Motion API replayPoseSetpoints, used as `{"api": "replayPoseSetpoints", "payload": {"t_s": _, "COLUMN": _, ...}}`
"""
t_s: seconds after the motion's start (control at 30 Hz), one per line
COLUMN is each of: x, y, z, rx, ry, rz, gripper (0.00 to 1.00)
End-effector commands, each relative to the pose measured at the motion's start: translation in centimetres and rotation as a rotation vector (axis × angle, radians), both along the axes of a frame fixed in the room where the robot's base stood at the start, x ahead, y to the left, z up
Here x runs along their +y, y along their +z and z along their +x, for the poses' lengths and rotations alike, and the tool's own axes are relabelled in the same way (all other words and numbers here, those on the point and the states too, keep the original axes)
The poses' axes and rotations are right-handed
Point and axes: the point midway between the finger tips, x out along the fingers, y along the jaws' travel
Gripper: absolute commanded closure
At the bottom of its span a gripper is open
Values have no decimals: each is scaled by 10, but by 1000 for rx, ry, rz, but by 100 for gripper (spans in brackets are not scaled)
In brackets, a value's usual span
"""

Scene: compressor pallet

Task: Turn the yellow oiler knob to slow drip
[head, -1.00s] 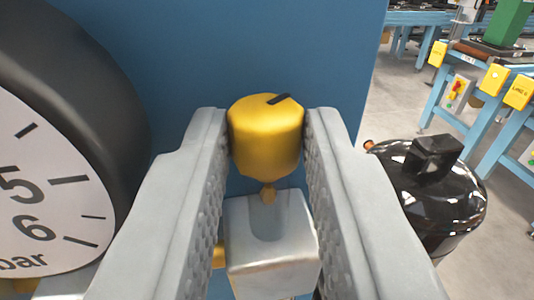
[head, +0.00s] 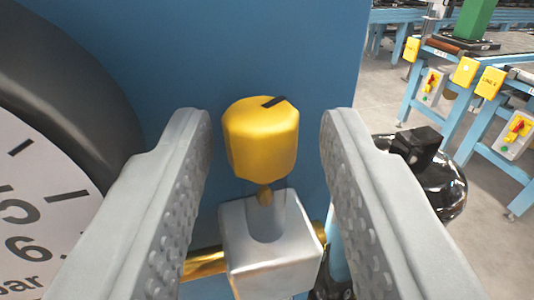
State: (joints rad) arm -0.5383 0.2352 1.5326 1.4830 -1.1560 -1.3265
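The yellow oiler knob (head: 262,142) is a faceted yellow cap with a short black pointer mark on its top, angled toward the upper right. It sits on a thin brass stem above a grey metal block (head: 268,250). My gripper (head: 266,125) is open around the knob, one finger on each side. Clear blue gaps show between the knob and both fingers, so neither touches it. The lower parts of the block are partly hidden at the bottom of the view.
A large black-rimmed pressure gauge (head: 75,90) stands close at the left, beside the left finger. A blue panel (head: 270,50) lies behind the knob. A brass pipe (head: 205,263) runs behind the block. A black glossy tank (head: 440,185) and blue workbenches (head: 415,95) stand at the right.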

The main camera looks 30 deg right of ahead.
Motion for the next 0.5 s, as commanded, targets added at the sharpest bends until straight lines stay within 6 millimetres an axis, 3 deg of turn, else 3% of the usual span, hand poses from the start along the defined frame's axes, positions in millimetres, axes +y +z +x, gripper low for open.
{"api": "replayPoseSetpoints", "payload": {"t_s": 0.5, "x": 0, "y": 1, "z": 0, "rx": -1, "ry": 21, "rz": -1, "gripper": 55}}
